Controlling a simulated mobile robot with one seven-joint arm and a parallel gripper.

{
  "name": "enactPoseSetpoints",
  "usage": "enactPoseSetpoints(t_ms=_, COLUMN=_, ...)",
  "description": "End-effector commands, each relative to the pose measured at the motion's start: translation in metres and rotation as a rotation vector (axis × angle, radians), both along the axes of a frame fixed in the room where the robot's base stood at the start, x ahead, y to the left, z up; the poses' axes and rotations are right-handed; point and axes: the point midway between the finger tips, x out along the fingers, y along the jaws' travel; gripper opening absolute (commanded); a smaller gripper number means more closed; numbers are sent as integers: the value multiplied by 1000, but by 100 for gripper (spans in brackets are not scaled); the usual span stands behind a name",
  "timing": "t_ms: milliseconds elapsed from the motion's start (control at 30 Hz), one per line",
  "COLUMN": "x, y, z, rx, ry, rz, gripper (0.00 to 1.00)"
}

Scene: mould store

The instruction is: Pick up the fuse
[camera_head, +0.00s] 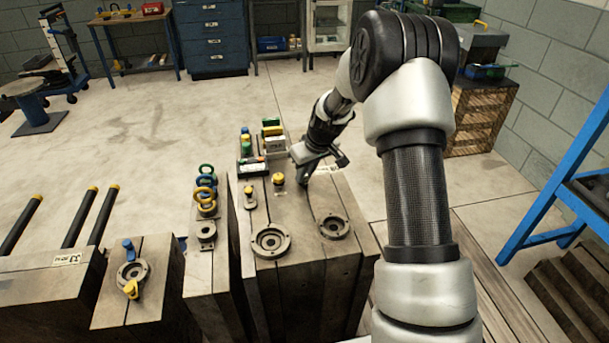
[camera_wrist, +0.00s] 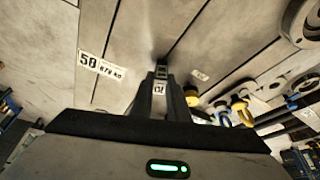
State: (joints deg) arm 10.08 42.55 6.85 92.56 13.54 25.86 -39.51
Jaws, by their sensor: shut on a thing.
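My gripper (camera_head: 307,178) is low over the top of the large block in the middle of the head view. In the wrist view the dark fingers of my gripper (camera_wrist: 161,80) are close together. A small pale piece with dark marks, which I take to be the fuse (camera_wrist: 159,88), shows between them, so they are shut on it. Most of it is hidden by the fingers. In the head view I cannot make it out. Whether it touches the block's surface is unclear.
The large grey block (camera_head: 292,215) carries ring flanges (camera_head: 271,240) and a yellow-topped knob (camera_head: 278,180). Green, yellow and white small items (camera_head: 271,138) stand at its back left edge. Coloured eyebolts (camera_head: 205,190) stand on the narrower block to the left. Open floor lies behind.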

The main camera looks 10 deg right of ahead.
Motion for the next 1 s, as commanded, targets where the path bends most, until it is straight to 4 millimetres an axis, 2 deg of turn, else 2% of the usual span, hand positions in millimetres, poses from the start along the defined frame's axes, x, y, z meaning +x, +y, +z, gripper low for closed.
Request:
enactPoseSetpoints(t_ms=333, x=0, y=0, z=-4, rx=0, ry=-2, rz=0, gripper=0)
enactPoseSetpoints(t_ms=367, x=0, y=0, z=-4, rx=0, ry=-2, rz=0, gripper=16)
enactPoseSetpoints(t_ms=467, x=0, y=0, z=-3, rx=0, ry=-1, rz=0, gripper=33)
enactPoseSetpoints(t_ms=767, x=0, y=0, z=-1, rx=-1, ry=-1, rz=1, gripper=34)
enactPoseSetpoints(t_ms=867, x=0, y=-1, z=6, rx=-1, ry=-3, rz=0, gripper=34)
enactPoseSetpoints(t_ms=1000, x=-7, y=-5, z=28, rx=-2, ry=-6, rz=-2, gripper=34)
